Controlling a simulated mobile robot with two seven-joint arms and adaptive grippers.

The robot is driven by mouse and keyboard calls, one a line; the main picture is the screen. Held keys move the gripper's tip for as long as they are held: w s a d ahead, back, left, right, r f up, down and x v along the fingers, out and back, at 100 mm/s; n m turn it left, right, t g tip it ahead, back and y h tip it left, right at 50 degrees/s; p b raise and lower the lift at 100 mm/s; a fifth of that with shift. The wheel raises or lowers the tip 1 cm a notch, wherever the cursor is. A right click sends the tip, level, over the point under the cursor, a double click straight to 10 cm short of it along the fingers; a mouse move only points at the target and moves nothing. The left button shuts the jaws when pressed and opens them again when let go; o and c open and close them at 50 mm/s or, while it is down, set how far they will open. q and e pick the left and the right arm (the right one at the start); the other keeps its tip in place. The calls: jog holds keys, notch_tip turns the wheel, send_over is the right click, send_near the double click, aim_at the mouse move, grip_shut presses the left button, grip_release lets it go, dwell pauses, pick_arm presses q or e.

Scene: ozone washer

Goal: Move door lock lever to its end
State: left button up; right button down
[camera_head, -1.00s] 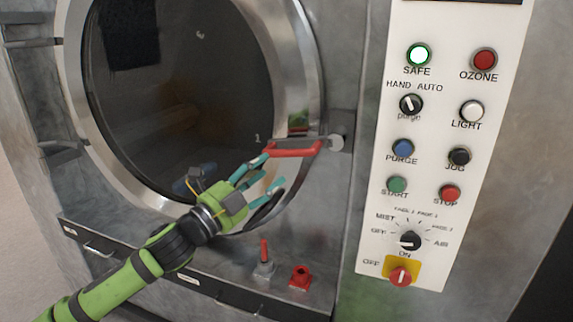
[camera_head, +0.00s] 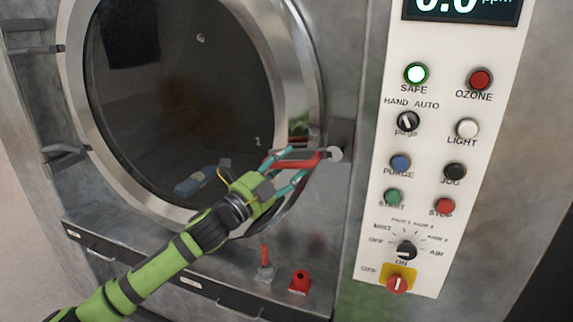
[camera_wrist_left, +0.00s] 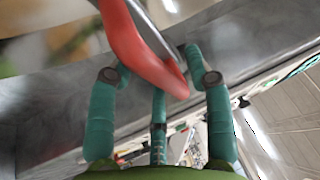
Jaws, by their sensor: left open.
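The door lock lever (camera_head: 297,160) is a red bar at the lower right of the round washer door (camera_head: 296,62), joined to a bracket at its right end. My left gripper (camera_head: 284,170) is at the lever, with its teal fingers spread above and below the red bar. In the left wrist view the lever (camera_wrist_left: 137,45) runs from the top middle down between the fingers of the open gripper (camera_wrist_left: 160,82). I cannot tell whether any finger touches it. My right gripper is not in view.
A control panel (camera_head: 428,205) with buttons and knobs stands right of the door. A small red-handled lever (camera_head: 265,257) and a red fitting (camera_head: 299,283) stand on the ledge below. Grey hinges (camera_head: 62,155) are on the left.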

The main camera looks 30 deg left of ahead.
pick_arm(q)
grip_shut()
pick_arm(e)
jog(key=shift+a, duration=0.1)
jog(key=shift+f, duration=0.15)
